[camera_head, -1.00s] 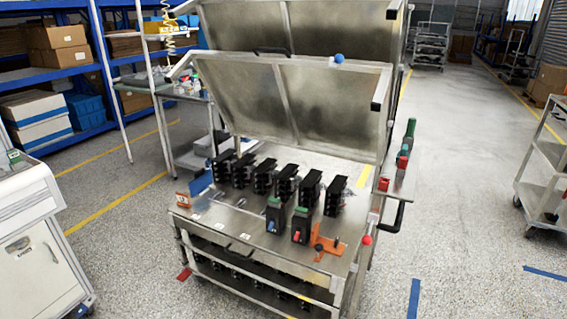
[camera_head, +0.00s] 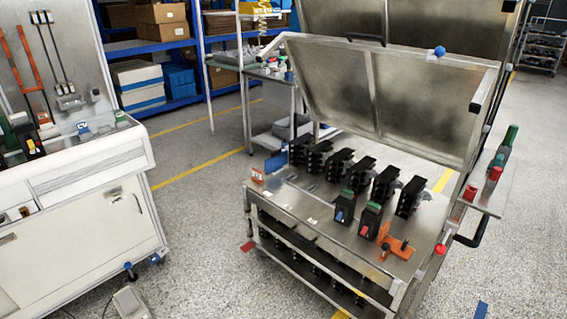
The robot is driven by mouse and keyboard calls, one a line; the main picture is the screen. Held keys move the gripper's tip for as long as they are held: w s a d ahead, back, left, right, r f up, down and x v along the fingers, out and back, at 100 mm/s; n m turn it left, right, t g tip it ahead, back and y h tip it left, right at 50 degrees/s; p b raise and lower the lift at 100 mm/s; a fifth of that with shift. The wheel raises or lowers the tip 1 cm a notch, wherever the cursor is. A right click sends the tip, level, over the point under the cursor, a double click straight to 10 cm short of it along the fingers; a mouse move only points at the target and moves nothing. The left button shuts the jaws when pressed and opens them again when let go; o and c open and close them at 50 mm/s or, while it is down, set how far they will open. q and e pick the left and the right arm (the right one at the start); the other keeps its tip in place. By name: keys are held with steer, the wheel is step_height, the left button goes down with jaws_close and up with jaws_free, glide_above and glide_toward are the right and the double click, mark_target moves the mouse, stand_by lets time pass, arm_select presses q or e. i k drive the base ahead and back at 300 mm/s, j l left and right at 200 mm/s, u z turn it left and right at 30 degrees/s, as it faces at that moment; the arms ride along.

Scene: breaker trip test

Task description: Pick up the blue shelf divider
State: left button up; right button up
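A small blue panel (camera_head: 275,162) stands at the left end of the metal test bench (camera_head: 318,212), beside the row of black breakers. It looks like the blue shelf divider, but it is small in the picture and partly hidden by the breakers, so I cannot be sure. Neither of my grippers shows in the head view.
Black breakers (camera_head: 338,163) stand in a row on the bench under a raised framed lid (camera_head: 420,105). An orange clamp (camera_head: 396,245) is at its front right. A white cabinet (camera_head: 85,215) stands at left. Grey floor (camera_head: 195,225) is free between them.

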mark_target(279, 158)
steer(key=i+z, duration=0.1)
steer(key=z, duration=0.65)
steer(key=i+j+z, duration=0.35)
steer(key=j+z, duration=0.2)
steer(key=i+j+z, duration=0.1)
steer(key=j+z, duration=0.15)
steer(key=j, duration=0.15)
steer(key=i+j+z, duration=0.1)
steer(key=j, duration=0.25)
steer(key=i+j+z, duration=0.1)
steer(key=j, duration=0.25)
steer(key=i+j+z, duration=0.1)
steer(key=j, duration=0.25)
steer(key=i+j, duration=0.1)
steer(key=j, duration=0.4)
steer(key=i+j, duration=0.1)
steer(key=j, duration=0.4)
steer(key=i+j, duration=0.1)
steer(key=j, duration=0.4)
steer(key=i+j+z, duration=0.1)
steer(key=j, duration=0.4)
